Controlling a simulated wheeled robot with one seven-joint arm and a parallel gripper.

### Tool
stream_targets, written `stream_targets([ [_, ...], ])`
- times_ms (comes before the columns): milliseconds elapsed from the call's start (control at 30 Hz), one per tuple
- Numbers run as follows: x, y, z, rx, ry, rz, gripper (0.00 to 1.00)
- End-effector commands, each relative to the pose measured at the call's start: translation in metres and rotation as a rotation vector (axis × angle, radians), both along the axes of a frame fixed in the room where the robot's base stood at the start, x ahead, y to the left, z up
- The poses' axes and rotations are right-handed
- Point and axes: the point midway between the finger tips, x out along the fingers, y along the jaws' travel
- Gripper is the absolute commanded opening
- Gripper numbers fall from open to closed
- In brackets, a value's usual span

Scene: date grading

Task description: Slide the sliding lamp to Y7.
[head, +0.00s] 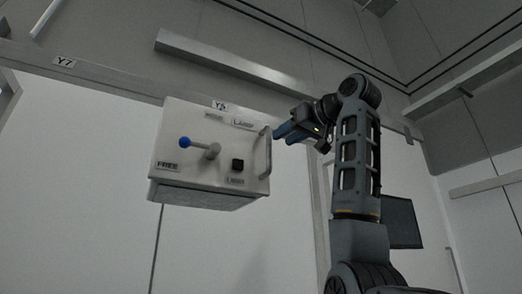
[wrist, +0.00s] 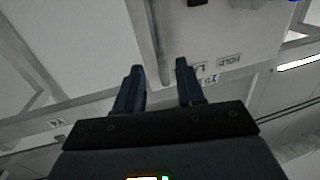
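The sliding lamp (head: 190,130) is a white box on a wall rail (head: 120,78). Its blue-knobbed lever (head: 198,146) points left, with the knob above the FREE label (head: 167,166). A grey bar handle (head: 266,155) runs along its right side; it also shows in the wrist view (wrist: 150,40). The Y7 label (head: 64,62) is on the rail, left of the lamp. My gripper (head: 277,133) is at the handle's upper end. In the wrist view my gripper (wrist: 160,66) is open, with the handle between its fingers in the picture; I cannot tell its depth or contact.
A partly hidden Y label (head: 219,105) is at the lamp's top edge. A black button (head: 238,165) is on its front. A Y4 label (wrist: 57,123) shows in the wrist view. A grey beam (head: 230,62) is above the rail. The rail between lamp and Y7 looks clear.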

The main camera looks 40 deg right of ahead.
Motion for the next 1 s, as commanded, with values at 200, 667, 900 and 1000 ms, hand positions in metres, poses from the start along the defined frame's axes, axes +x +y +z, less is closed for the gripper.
stream_targets([
  [200,0.024,-0.002,0.001,0.0,0.005,0.002,0.38],
  [667,0.075,-0.006,0.001,0.0,0.001,0.001,0.38],
  [900,0.076,-0.006,0.0,-0.001,0.001,0.0,0.38],
  [1000,0.076,-0.006,0.0,0.0,0.001,0.0,0.32],
])
